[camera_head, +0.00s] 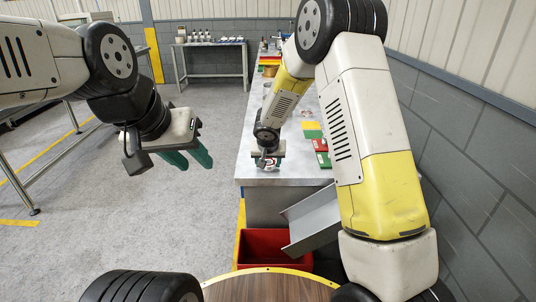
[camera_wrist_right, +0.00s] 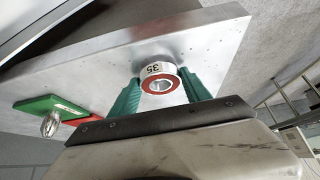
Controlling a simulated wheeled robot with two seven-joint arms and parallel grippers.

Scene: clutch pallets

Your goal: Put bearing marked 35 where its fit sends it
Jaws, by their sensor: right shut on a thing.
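The bearing marked 35 (camera_wrist_right: 160,78) is a small ring with a silver outer band, a red face and a dark bore. My right gripper (camera_wrist_right: 160,92) is shut on it, with a green finger on each side. In the head view my right gripper (camera_head: 268,162) is near the front left edge of the grey bench (camera_head: 270,180), and the bearing shows only small between the fingers. My left gripper (camera_head: 190,158) is open and empty over the floor, left of the bench.
Green (camera_head: 312,134), yellow (camera_head: 310,125) and red (camera_head: 320,146) plates lie on the bench. The wrist view shows a metal part (camera_wrist_right: 50,126) on a green plate (camera_wrist_right: 48,107). A metal chute (camera_head: 312,218) slopes by a red bin (camera_head: 262,250) below the bench front. A wall stands right.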

